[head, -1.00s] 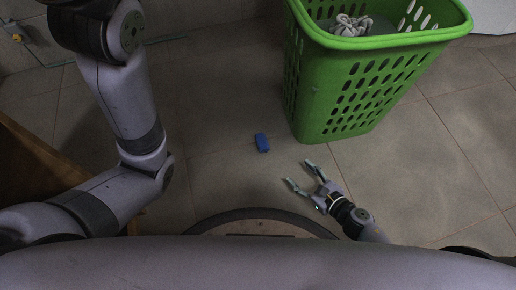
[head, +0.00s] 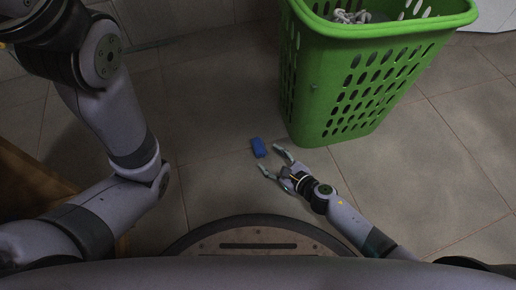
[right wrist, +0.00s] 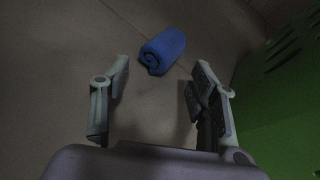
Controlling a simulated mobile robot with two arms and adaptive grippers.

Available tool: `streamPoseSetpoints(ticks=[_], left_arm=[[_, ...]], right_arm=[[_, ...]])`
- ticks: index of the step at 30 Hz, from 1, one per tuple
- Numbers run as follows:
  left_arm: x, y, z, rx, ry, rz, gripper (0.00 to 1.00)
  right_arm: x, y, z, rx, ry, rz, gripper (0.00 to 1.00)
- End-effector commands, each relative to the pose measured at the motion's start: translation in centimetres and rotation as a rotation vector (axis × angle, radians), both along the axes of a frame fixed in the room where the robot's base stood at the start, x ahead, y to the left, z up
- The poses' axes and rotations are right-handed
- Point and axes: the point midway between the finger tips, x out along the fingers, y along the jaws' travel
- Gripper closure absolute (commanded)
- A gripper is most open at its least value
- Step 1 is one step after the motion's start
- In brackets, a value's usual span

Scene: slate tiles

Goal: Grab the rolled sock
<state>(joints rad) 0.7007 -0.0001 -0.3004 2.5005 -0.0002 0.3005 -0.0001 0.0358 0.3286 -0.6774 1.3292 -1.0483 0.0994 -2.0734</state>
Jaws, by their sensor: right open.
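The rolled sock (head: 259,147) is a small blue roll lying on the tiled floor, left of the green basket. In the right wrist view the sock (right wrist: 162,51) lies beyond the fingertips, between the two finger lines. My right gripper (head: 271,158) is open and empty, with its fingertips close to the sock on the near side. In the right wrist view its fingers (right wrist: 158,76) are spread wide with bare floor between them. My left arm comes in at the left of the head view, but its gripper is out of the picture.
A tall green laundry basket (head: 310,95) with slotted walls stands just right of the sock, holding some whitish cloth (head: 352,16). It also fills the right side of the wrist view (right wrist: 285,100). A brown wooden piece (head: 30,190) is at the left. Floor left of the sock is clear.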

Motion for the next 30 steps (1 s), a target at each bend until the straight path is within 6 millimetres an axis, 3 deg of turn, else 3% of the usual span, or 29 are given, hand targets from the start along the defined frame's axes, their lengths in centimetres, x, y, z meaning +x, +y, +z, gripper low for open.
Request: streamPoseSetpoints(ticks=[9, 18, 27, 30], left_arm=[[0.0, 0.0, -2.2, 0.001, -0.001, 0.0, 0.7], [0.0, 0.0, -2.2, 0.001, 0.0, 0.0, 0.7], [0.0, 0.0, -2.2, 0.001, 0.001, 0.001, 0.7], [0.0, 0.0, -2.2, 0.001, 0.001, 0.001, 0.7]], right_arm=[[3.2, 2.8, -1.5, 0.001, -0.002, 0.001, 0.45], [3.5, 3.1, -1.5, 0.0, 0.0, -0.001, 0.45], [3.5, 3.1, -1.5, 0.001, -0.001, 0.0, 0.65], [3.5, 3.1, -1.5, 0.001, -0.001, 0.0, 0.66]])
